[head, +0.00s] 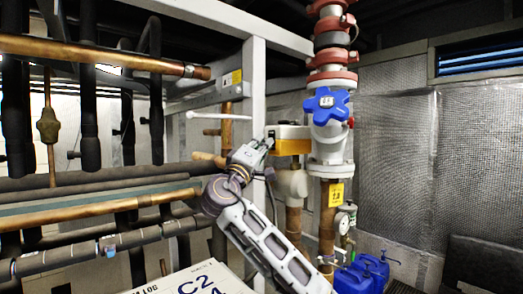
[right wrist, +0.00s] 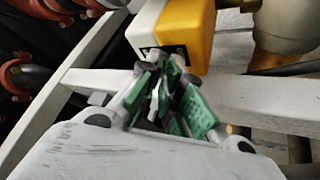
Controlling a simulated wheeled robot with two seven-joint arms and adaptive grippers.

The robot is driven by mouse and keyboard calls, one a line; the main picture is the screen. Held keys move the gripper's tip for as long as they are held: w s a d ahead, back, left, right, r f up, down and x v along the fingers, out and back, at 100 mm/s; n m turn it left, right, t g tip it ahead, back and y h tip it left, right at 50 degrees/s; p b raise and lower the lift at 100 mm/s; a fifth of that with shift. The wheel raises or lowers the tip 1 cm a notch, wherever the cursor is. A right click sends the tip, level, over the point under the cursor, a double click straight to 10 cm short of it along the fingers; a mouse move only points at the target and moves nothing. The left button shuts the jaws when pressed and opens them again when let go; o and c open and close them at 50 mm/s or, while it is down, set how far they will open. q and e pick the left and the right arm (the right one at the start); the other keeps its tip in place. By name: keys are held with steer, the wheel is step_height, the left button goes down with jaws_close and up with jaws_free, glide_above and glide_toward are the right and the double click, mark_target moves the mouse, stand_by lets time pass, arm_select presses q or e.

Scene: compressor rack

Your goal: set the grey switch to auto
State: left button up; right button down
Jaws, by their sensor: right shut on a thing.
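A white and yellow box (head: 292,145) is mounted by the white post, beside the pipe with the blue handwheel. It also shows at the top of the right wrist view (right wrist: 185,30), with a small dark plate on its near end. My right gripper (head: 268,144) is at the left end of this box. In the right wrist view its green-padded fingers (right wrist: 160,95) are closed together just in front of the plate. They are shut on the grey switch, which they mostly hide; its setting cannot be read. My left gripper is not in view.
The white frame post (head: 258,80) stands close behind my right gripper. A blue handwheel (head: 326,103) on the valve pipe is just right of the box. Copper and black pipes fill the left. Blue containers (head: 360,274) stand low at the right.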

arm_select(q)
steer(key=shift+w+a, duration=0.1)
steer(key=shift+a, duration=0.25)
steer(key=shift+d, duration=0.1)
arm_select(e)
steer(key=c, duration=1.6)
jaws_free()
steer(key=shift+d, duration=0.1)
steer(key=shift+o, duration=0.3)
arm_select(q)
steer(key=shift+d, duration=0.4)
arm_select(e)
steer(key=v, duration=1.2)
steer(key=shift+f, duration=0.1)
